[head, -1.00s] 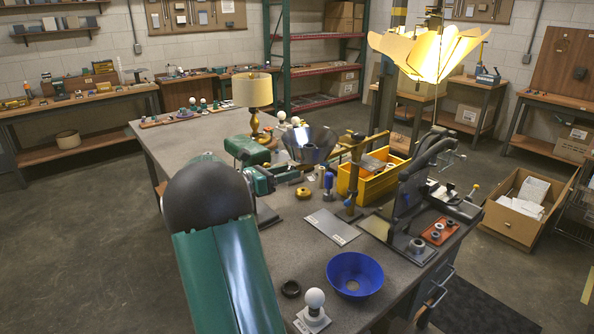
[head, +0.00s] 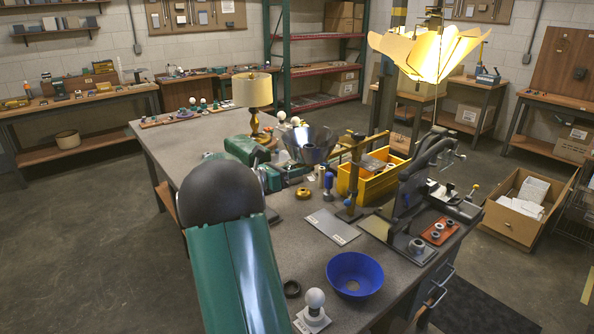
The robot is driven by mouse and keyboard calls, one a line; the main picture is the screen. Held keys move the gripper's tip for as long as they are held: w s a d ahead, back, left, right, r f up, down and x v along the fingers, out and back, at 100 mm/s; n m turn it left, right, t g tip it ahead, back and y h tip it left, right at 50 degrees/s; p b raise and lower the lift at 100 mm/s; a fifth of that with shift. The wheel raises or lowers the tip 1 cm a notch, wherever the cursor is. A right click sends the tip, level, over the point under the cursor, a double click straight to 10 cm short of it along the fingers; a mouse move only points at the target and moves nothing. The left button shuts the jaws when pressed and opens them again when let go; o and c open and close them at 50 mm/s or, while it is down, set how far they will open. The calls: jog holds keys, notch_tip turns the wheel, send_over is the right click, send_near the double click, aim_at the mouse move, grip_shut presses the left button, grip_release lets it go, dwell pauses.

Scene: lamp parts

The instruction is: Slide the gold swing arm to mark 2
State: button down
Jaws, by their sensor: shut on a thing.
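The gold swing arm (head: 362,145) reaches out sideways from a slim upright post (head: 352,183) on the workbench, near the yellow bin. My green arm with its dark round joint comes in from the front left and hides part of the bench. My gripper (head: 327,160) is small in the picture, at the left end of the swing arm, and appears shut on it. The fingers and the exact contact are hard to make out. I cannot read any mark numbers.
A yellow bin (head: 376,182) stands just behind the post. A silver cone shade (head: 308,146) and a gold table lamp (head: 253,98) are farther left. A blue bowl (head: 355,275) and a white bulb (head: 314,301) stand in front. A dark clamp stand (head: 408,190) is at right.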

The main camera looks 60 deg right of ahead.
jog(key=x, duration=0.5)
jog(key=w+x, duration=0.1)
jog(key=x, duration=0.2)
jog(key=shift+d, duration=0.4)
jog(key=c, duration=1.1)
grip_release()
jog(key=shift+o, duration=0.2)
jog(key=shift+w+a, duration=0.1)
jog(key=shift+w+a, duration=0.25)
jog(key=v, duration=1.3)
